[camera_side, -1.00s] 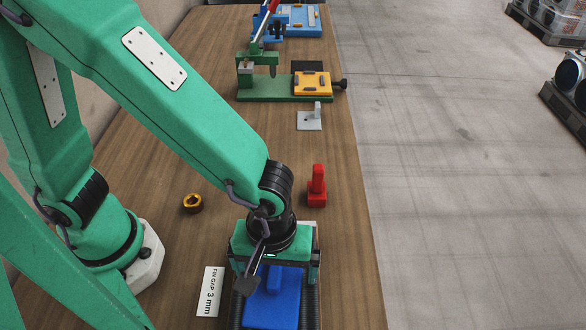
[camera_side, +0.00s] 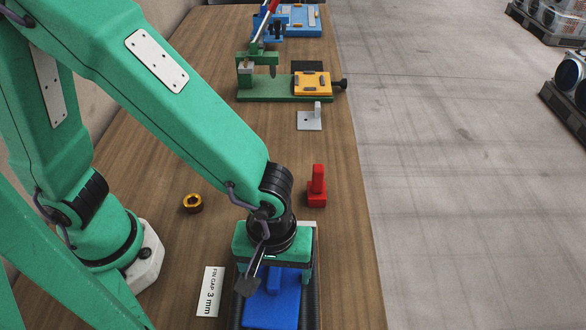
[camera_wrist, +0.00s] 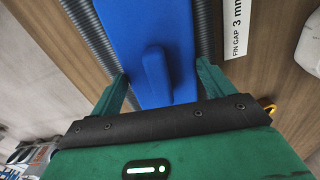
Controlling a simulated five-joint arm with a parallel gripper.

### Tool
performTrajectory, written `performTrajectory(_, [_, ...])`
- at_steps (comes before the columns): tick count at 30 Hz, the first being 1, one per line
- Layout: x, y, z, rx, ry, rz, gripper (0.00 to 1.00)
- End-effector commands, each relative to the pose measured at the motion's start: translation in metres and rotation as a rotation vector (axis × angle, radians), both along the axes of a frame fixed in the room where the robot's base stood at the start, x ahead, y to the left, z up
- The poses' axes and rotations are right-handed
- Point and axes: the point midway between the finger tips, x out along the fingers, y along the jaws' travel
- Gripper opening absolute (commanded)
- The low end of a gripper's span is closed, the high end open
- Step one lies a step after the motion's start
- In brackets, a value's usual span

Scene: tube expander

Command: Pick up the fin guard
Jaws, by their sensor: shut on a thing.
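The fin guard (camera_side: 287,311) is a flat blue plate with a raised blue grip bar. It lies between dark ribbed strips at the near end of the bench in the side view. In the wrist view the guard (camera_wrist: 150,27) runs up between my fingers, with its bar midway between them. My gripper (camera_wrist: 164,72) is over the guard, fingers pointing down, shut on its two side edges. In the side view my gripper (camera_side: 273,268) hides the guard's far end. I cannot tell any gap under the guard.
A white label (camera_side: 210,291) reading "FIN GAP 3 mm" lies left of the guard. A red block (camera_side: 317,188) and a brass ring (camera_side: 193,203) stand beyond. A grey bracket (camera_side: 310,119) and a green fixture (camera_side: 268,93) are farther back. Bare wood lies between.

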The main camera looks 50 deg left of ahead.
Motion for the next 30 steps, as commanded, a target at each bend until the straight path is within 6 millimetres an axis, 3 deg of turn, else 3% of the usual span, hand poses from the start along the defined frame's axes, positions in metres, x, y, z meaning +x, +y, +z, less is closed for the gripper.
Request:
performTrajectory(11, [0.000, -0.001, 0.016, -0.002, -0.001, 0.000, 0.59])
performTrajectory(24, [0.000, -0.001, 0.078, -0.004, -0.003, 0.000, 0.59])
performTrajectory(30, [0.000, -0.001, 0.096, -0.002, -0.001, 0.000, 0.59])
